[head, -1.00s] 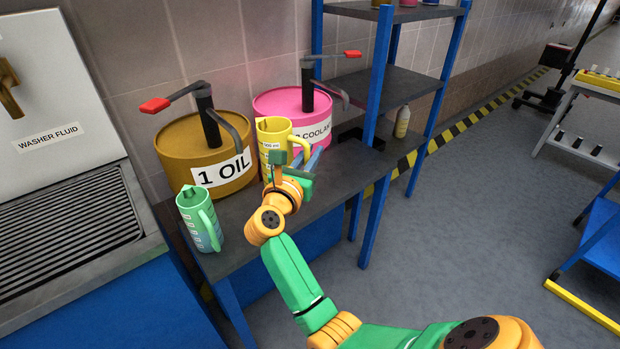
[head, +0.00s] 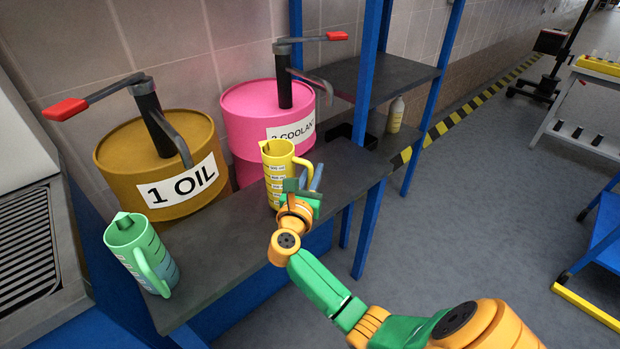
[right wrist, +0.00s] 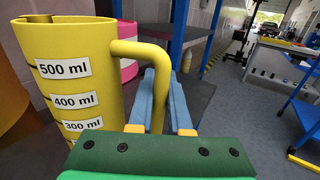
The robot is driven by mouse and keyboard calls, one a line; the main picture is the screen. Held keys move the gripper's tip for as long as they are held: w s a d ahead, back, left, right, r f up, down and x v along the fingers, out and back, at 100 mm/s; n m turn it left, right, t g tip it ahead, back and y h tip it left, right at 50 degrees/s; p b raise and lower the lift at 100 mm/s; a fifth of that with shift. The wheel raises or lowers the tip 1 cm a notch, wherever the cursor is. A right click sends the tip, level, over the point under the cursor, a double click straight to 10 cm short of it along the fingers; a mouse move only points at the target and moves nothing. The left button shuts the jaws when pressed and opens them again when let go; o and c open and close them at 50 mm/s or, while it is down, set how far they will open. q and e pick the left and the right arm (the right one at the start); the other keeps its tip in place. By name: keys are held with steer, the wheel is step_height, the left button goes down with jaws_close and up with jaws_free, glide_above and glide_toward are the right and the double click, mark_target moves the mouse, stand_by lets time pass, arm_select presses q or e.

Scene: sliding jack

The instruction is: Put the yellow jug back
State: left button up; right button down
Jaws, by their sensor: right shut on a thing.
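The yellow jug (head: 278,172) is upright in front of the pink coolant drum, over the dark bench top; I cannot tell whether its base touches the bench. My right gripper (head: 312,180) is at the jug's handle side. In the right wrist view the jug (right wrist: 75,75) fills the left, with its ml labels facing me. There the blue fingers of my right gripper (right wrist: 161,100) are shut on its handle (right wrist: 153,60). The jug's lower part is hidden by the gripper in that view. My left gripper is not in view.
A green jug (head: 138,252) stands at the bench's left end. Behind are the brown oil drum (head: 165,165) and pink coolant drum (head: 262,110), both with red-handled pumps. A blue shelf post (head: 364,80) rises to the right. Bare bench (head: 225,250) lies between the jugs.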

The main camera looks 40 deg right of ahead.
steer(key=shift+w+a+f, duration=0.15)
steer(key=shift+f, duration=0.2)
steer(key=shift+w+a+f, duration=0.15)
steer(key=shift+f, duration=0.2)
steer(key=shift+s+f, duration=0.1)
steer(key=c, duration=1.3)
jaws_free()
steer(key=shift+s+d, duration=0.1)
steer(key=shift+d, duration=0.1)
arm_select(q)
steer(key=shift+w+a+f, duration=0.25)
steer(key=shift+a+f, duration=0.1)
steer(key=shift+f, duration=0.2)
arm_select(e)
steer(key=o, duration=0.4)
steer(key=shift+o, duration=0.2)
